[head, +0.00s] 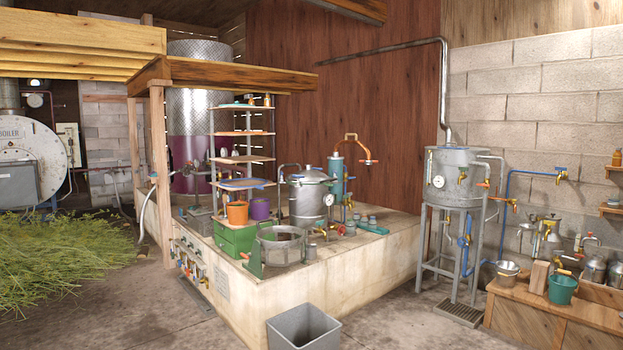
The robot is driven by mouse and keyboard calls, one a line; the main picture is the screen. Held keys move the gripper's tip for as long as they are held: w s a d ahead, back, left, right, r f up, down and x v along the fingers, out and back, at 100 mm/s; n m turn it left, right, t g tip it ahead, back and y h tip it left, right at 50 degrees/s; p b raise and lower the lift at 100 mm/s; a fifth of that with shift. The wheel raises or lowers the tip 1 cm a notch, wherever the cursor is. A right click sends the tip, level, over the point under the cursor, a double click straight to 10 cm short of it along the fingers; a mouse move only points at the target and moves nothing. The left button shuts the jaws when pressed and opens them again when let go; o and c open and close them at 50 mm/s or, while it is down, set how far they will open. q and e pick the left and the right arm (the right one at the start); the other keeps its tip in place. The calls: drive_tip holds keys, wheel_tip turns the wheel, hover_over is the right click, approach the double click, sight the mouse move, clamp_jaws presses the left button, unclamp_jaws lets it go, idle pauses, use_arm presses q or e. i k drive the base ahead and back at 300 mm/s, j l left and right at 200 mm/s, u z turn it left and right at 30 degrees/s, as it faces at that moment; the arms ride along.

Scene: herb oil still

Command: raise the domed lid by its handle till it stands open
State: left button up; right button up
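A metal pot (306,205) with a round gauge on its side stands on the pale block. A low, slightly domed lid (308,177) sits on top of it and looks closed. A handle on this lid is too small to make out. A taller metal vessel (457,185) on legs stands at the right, also with a gauge; its top looks closed, with a pipe rising from it. I cannot tell for certain which top is the domed lid of the task. Neither of my grippers is in view.
The pale block (340,280) fills the middle, with an open metal basin (280,249) near its front corner. A grey bin (303,328) stands on the floor before it. Cut herbs (50,260) cover the left floor. A wooden bench (560,320) is at right.

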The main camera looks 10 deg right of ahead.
sight(310, 177)
drive_tip(key=i+l+z, duration=0.15)
drive_tip(key=i+z, duration=0.15)
drive_tip(key=i, duration=0.4)
drive_tip(key=i+z, duration=0.3)
drive_tip(key=i, duration=0.45)
